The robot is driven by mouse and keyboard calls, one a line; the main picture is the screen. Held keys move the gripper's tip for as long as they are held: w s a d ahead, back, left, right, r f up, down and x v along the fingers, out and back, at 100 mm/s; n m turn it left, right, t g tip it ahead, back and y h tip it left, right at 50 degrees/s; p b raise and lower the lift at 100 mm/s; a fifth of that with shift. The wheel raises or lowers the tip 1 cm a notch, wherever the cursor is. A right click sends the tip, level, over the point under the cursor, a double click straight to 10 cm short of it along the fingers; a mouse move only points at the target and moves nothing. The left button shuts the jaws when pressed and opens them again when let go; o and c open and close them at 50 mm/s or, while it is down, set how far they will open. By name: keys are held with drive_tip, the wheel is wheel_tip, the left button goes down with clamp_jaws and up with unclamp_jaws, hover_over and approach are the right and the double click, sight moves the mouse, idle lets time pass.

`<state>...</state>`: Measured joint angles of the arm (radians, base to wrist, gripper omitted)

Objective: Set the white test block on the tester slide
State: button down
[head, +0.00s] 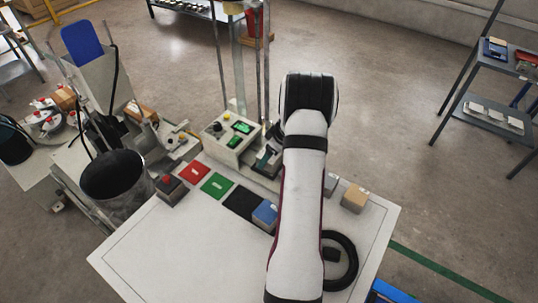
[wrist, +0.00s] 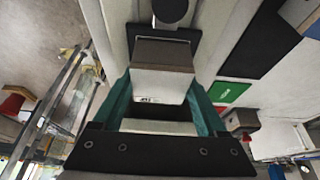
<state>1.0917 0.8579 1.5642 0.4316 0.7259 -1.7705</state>
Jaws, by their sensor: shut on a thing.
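The white test block (wrist: 158,84) is between the two teal fingers of my gripper (wrist: 160,92) in the wrist view. It has a pale labelled face and a brownish-grey far side. A dark plate (wrist: 190,36) between pale rails, apparently the tester slide, lies just beyond the block, with a dark round post (wrist: 172,12) over it. I cannot tell whether the block touches the plate. In the head view my arm hides most of the gripper and the block, beside the tester box (head: 228,137) with its green displays.
The white table (head: 150,250) carries red (head: 194,173), green (head: 217,185) and black (head: 240,202) mats. A blue block (head: 265,213) sits left of my arm; a tan block (head: 355,198) and a grey block (head: 331,183) sit right. A dark bin (head: 115,178) stands left. Upright posts rise behind the tester.

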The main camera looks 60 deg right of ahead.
drive_tip(key=shift+f, duration=0.25)
idle(0.5)
unclamp_jaws()
drive_tip(key=shift+r, duration=3)
